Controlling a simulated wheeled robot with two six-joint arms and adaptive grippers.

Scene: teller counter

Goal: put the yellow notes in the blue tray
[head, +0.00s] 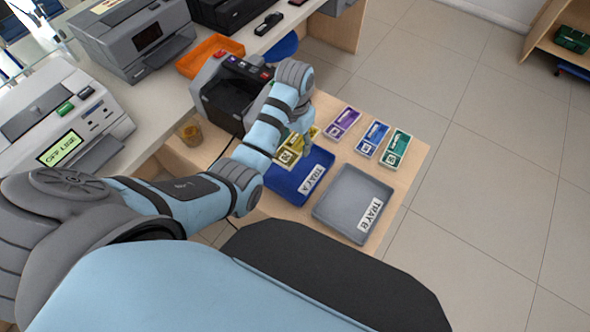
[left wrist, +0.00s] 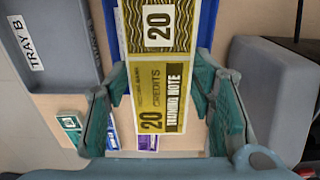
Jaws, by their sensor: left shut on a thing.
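The yellow notes (head: 288,157), marked 20, are partly hidden by my left arm in the head view. They fill the middle of the left wrist view (left wrist: 157,92). My left gripper (head: 306,143) is shut on them, with its fingers on either side of them in the left wrist view (left wrist: 163,108). The blue tray (head: 287,187), labelled TRAY A, is empty where it shows. The notes are at its back edge in the head view. In the left wrist view the blue tray (left wrist: 208,25) shows behind the notes. My right gripper is not in view.
The grey TRAY B (head: 350,195) stands empty beside the blue tray. Purple (head: 342,122), blue (head: 372,138) and green (head: 396,148) notes lie in a row behind the trays. A dark machine (head: 228,95) stands left of my gripper. An orange tray (head: 207,55) lies on the counter.

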